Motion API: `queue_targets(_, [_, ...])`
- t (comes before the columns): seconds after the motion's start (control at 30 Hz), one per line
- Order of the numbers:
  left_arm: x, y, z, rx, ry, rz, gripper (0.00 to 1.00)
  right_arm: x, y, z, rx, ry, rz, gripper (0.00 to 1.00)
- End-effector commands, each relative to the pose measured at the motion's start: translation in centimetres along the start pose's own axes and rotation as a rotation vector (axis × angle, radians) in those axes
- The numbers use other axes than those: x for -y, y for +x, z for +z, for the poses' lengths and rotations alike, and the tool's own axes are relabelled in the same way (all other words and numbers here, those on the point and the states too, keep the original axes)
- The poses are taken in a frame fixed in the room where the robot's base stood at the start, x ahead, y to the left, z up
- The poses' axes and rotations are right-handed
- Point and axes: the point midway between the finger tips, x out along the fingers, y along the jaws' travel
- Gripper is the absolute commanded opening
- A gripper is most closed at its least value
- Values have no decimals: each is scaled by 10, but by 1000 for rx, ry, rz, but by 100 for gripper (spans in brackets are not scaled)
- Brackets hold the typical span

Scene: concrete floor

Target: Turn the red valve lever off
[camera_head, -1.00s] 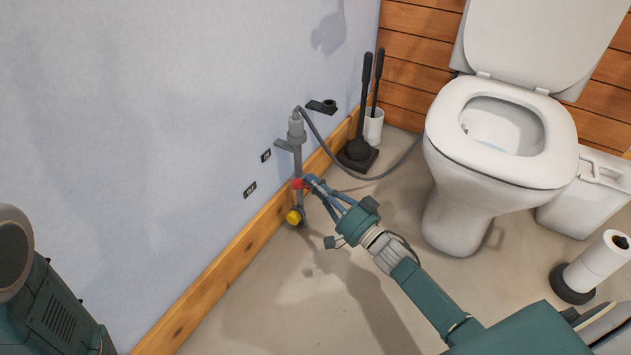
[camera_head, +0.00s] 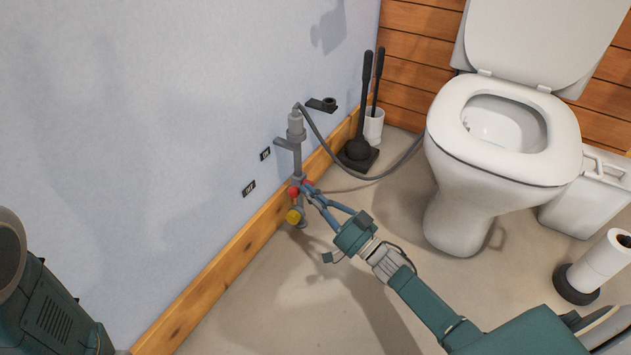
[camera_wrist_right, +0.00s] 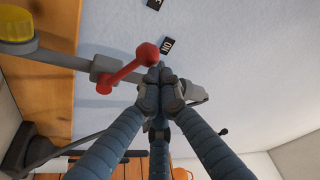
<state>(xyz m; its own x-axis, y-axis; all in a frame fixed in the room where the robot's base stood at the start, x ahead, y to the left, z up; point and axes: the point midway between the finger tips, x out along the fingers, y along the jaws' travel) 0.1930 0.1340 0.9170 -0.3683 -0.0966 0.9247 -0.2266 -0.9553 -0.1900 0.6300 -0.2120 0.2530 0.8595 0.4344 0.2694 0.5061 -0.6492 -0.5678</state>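The red valve lever (camera_head: 293,192) sits on the grey vertical pipe (camera_head: 297,160) near the wall's foot. In the right wrist view the lever (camera_wrist_right: 127,69) is a red bar with a round knob at its far end. My right gripper (camera_head: 305,189) is at the lever and partly covers it. In the wrist view the blue fingers (camera_wrist_right: 160,82) are drawn together, with their tips right beside the knob. I see nothing clearly gripped between them, and cannot tell whether they touch the knob. My left gripper is not in view.
A yellow knob (camera_head: 294,216) is at the pipe's lower end. Two black labels are on the wall, one (camera_wrist_right: 167,46) reading ON. A grey hose (camera_head: 335,159) runs toward the toilet (camera_head: 490,150). A black plunger (camera_head: 360,145) stands behind the pipe.

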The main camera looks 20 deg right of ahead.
Motion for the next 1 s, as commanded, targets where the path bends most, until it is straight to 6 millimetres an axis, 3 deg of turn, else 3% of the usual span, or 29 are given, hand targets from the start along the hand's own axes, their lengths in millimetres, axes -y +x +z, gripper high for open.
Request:
queue_targets(0.4, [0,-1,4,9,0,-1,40,-1,-8,26,4,9,1,0])
queue_targets(1.0, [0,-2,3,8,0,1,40,-2,-10,35,5,10,-1,0])
